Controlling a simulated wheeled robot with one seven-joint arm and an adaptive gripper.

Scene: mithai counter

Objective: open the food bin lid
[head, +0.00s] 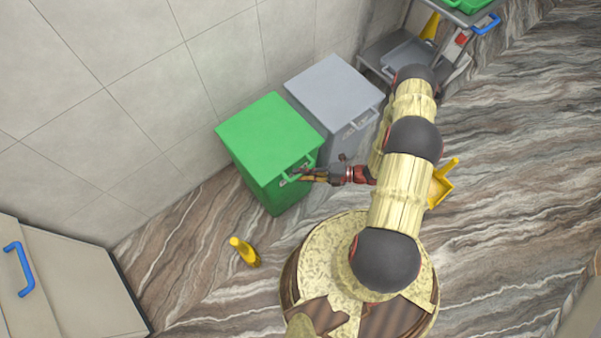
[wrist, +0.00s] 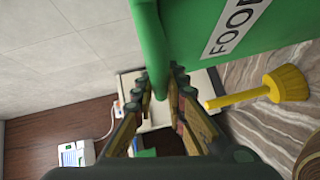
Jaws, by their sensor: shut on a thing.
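The green food bin (head: 272,180) stands against the tiled wall in the head view, its flat green lid (head: 268,130) down. In the wrist view, a FOOD label (wrist: 235,25) shows on the bin, and the green handle bar (wrist: 158,85) runs down between the fingers of my gripper (wrist: 163,82). The fingers are shut on the handle. The exact contact at the fingertips is partly hidden.
A grey bin (head: 335,90) stands right beside the green one. A yellow dustpan (head: 440,187) lies right of my arm. A cabinet (head: 70,285) is at lower left, a trolley (head: 400,52) at upper right.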

